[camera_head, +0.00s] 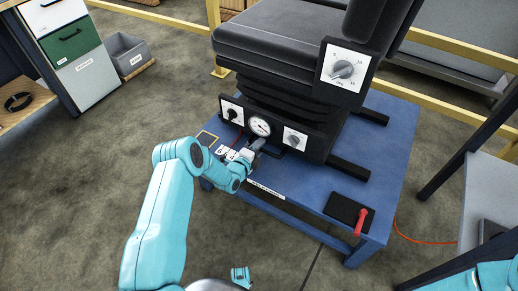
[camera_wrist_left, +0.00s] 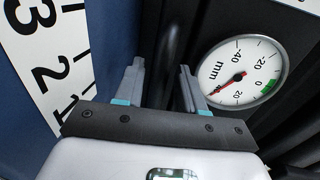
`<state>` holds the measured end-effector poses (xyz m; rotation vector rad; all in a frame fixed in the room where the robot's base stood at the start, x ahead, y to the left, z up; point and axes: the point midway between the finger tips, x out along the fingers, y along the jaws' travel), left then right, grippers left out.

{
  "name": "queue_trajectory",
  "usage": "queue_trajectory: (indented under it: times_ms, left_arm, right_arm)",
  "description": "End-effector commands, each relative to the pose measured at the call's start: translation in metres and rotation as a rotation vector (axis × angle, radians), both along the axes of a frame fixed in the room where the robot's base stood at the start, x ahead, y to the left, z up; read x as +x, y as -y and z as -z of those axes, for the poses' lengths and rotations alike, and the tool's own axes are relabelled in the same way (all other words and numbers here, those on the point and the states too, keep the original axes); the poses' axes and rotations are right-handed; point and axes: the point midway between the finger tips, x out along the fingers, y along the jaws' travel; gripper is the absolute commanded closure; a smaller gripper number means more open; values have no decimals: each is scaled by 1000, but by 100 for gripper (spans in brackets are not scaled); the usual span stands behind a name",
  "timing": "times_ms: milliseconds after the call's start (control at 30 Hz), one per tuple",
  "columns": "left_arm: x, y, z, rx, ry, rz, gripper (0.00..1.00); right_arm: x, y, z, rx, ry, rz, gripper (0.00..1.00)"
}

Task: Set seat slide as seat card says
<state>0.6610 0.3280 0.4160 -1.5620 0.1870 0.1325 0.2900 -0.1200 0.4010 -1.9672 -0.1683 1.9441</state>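The dark seat (camera_head: 285,50) stands on a blue platform (camera_head: 330,185). A dark bar (camera_wrist_left: 172,45), likely the seat slide's handle, shows in the left wrist view. My left gripper (camera_head: 257,146) is at the seat's front; in the wrist view its fingers (camera_wrist_left: 160,85) are apart, with the bar between or just beyond them. Contact is unclear. A white strip numbered 3, 2, 1 (camera_wrist_left: 40,75) lies left of it. A round mm gauge (camera_wrist_left: 240,72) has a red needle pointing lower left, away from the green band near 0. No readable seat card shows.
Knob panels flank the gauge (camera_head: 260,126); a larger dial panel (camera_head: 345,68) is on the seat's side. A red lever (camera_head: 361,222) rises from a black plate at the platform's right. A yellow rail (camera_head: 440,44) runs behind.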

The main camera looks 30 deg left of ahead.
Motion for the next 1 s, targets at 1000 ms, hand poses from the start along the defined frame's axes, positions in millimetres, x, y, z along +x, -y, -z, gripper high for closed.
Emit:
queue_trajectory:
  times_ms: [1000]
  left_arm:
    - [-152,-6,-32,-1,-2,-2,62]
  right_arm:
    - [0,0,-44,0,0,0,100]
